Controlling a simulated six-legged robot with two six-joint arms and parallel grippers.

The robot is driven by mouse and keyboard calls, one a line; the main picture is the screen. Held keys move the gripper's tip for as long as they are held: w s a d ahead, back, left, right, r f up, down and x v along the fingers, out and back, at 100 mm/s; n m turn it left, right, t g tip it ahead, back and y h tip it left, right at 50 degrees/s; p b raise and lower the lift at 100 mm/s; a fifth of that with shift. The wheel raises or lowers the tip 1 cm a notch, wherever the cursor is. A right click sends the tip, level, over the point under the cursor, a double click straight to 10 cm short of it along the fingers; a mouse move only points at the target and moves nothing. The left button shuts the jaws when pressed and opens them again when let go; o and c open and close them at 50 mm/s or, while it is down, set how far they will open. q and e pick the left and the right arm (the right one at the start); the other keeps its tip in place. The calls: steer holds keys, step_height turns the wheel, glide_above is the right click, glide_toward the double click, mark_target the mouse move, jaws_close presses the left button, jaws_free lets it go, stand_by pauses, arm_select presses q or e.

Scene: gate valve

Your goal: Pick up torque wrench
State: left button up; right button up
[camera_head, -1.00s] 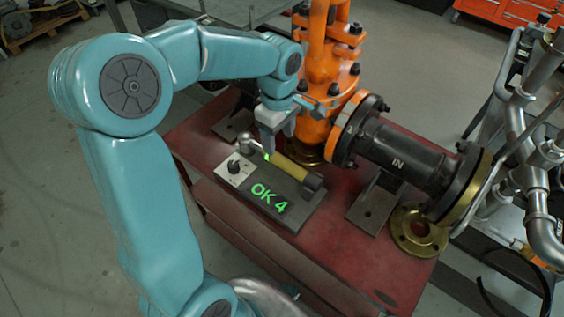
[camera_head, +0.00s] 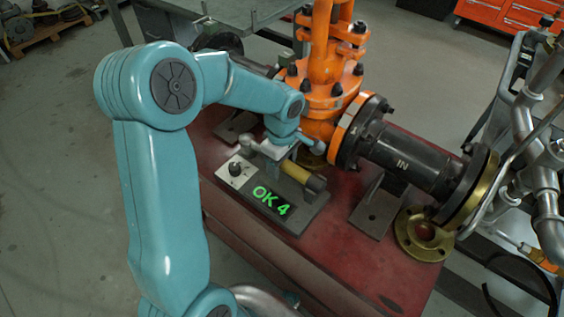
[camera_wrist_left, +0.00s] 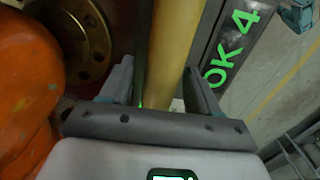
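The torque wrench (camera_head: 297,172) has a yellow handle and a grey metal head at its left end. It lies on a dark grey tester box (camera_head: 288,210) whose display reads "OK 4". My left gripper (camera_head: 277,153) is low over the wrench, at the head-side part of the handle, and partly hides it. In the left wrist view the yellow handle (camera_wrist_left: 174,45) runs between the two fingers of the gripper (camera_wrist_left: 160,80). The fingers stand apart, with gaps visible beside the handle. My right gripper is in neither view.
The box sits on a red bench (camera_head: 345,240). An orange gate valve (camera_head: 325,75) stands close behind the gripper, with a black flanged pipe (camera_head: 405,155) to its right. A brass flange (camera_head: 422,235) lies at the right. Silver pipework (camera_head: 530,130) stands at the far right.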

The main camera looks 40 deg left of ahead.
arm_select(q)
jaws_close()
steer(key=shift+w+r, duration=0.1)
